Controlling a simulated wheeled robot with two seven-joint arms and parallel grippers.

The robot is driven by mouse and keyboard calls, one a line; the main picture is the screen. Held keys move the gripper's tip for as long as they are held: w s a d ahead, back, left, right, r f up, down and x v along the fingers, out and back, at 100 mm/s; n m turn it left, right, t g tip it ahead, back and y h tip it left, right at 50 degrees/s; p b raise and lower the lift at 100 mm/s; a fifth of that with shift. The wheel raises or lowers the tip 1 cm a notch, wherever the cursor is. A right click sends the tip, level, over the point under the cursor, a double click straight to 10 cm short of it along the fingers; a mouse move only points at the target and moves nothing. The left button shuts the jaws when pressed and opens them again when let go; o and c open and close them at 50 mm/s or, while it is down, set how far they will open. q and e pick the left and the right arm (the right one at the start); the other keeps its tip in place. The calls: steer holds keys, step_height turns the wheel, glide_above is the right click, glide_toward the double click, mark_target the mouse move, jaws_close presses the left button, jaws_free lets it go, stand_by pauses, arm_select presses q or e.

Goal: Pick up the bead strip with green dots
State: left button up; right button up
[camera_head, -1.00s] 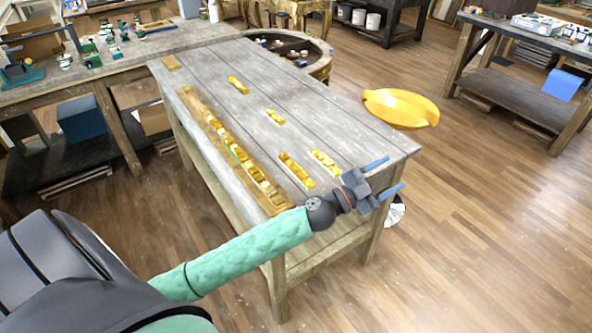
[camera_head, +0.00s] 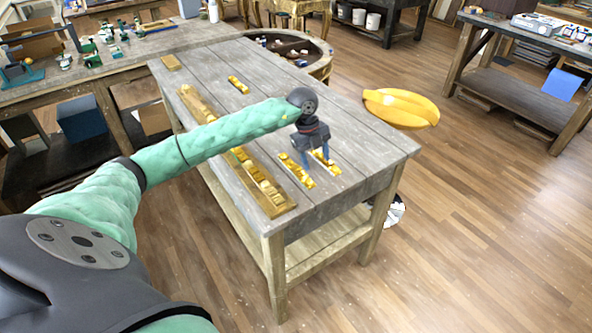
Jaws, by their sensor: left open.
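My left gripper (camera_head: 316,161) points down over the near part of the grey wooden table, with its two blue fingers apart and nothing seen between them. Two short gold bead strips lie there: one (camera_head: 296,171) just left of the fingers and one (camera_head: 328,165) by the right finger, its far part partly covered. I cannot tell whether the fingers touch either strip. Another gold strip (camera_head: 238,84) lies near the far end of the table. Green dots are too small to make out on any strip. My right gripper is not in view.
A long wooden tray (camera_head: 276,208) with gold pieces runs along the table's left side, its middle hidden by my left arm. A small wooden block (camera_head: 171,62) sits at the far left corner. A yellow round seat (camera_head: 401,108) stands right of the table. The table's right side is clear.

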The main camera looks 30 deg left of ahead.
mark_target(295, 166)
arm_select(q)
steer(key=a+y, duration=0.1)
steer(key=a, duration=0.1)
steer(key=a+r+n+y, duration=0.1)
steer(key=a, duration=0.1)
steer(key=a+r, duration=0.1)
steer(key=a, duration=0.2)
steer(key=shift+w+g+y, duration=0.1)
steer(key=shift+g+y, duration=0.3)
steer(key=shift+a+f+n, duration=0.15)
steer(key=shift+a+n, duration=0.05)
steer(key=shift+n, duration=0.1)
steer(key=shift+f+p, duration=0.65)
steer(key=shift+f, duration=0.4)
steer(key=f+p, duration=0.2)
steer(key=f, duration=0.1)
steer(key=f+p, duration=0.1)
steer(key=shift+s+f+p, duration=0.25)
steer(key=shift+s+p, duration=0.05)
steer(key=shift+p, duration=0.05)
steer(key=shift+f, duration=0.4)
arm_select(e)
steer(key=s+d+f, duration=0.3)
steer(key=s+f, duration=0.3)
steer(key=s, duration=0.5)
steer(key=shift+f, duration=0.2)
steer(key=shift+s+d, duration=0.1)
